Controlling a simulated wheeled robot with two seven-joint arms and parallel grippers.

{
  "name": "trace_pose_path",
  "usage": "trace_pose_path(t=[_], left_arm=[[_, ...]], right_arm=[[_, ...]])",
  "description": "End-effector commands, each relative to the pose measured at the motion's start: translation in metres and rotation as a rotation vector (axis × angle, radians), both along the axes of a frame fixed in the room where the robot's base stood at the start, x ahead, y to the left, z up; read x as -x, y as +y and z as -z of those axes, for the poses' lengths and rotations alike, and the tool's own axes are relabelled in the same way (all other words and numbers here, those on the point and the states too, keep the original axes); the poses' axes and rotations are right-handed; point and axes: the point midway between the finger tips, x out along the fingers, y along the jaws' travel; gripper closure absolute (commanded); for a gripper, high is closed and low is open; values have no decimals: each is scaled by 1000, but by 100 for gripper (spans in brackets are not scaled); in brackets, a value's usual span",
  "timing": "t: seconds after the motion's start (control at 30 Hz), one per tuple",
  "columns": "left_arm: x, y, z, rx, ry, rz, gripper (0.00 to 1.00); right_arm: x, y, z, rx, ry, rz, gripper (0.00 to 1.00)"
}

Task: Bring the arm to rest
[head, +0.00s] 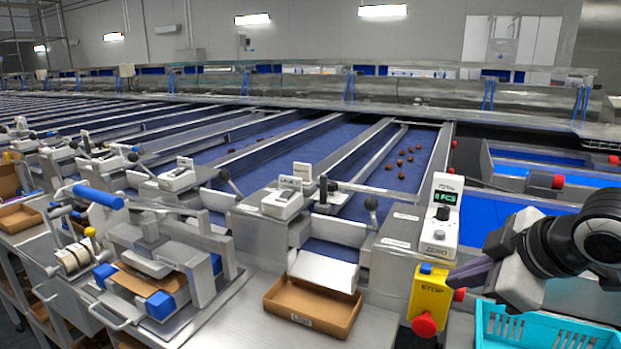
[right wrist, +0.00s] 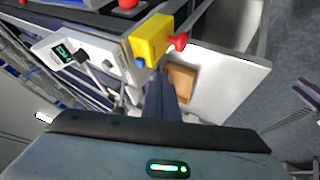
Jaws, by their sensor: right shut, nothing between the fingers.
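My right gripper (head: 462,275) is at the right of the head view, its dark fingers pointing left, just beside the yellow stop box (head: 428,293) and above the turquoise crate (head: 545,332). Its fingers are shut together with nothing between them. In the right wrist view the shut fingers (right wrist: 164,92) point up the picture toward the yellow box (right wrist: 150,40) with its red button. I cannot tell whether the fingers touch the box. My left gripper does not show in the head view.
A white counter unit (head: 440,222) with a green display stands behind the stop box. An empty cardboard tray (head: 312,307) lies on the metal worktop. Several brown dates (head: 402,163) lie on a blue lane. A strapping machine (head: 150,262) stands at the left.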

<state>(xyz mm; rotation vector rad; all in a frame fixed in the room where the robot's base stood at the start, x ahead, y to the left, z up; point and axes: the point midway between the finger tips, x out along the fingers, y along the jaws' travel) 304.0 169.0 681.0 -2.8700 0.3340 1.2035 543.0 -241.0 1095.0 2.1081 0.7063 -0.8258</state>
Motion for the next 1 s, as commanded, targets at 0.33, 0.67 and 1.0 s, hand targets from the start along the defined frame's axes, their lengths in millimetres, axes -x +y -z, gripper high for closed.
trace_pose_path(t=[0.33,0.67,1.0], left_arm=[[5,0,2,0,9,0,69],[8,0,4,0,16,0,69],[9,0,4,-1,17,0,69]], right_arm=[[49,47,120,-107,128,75,100],[159,59,235,-244,311,383,100],[268,27,288,-237,460,726,100]])
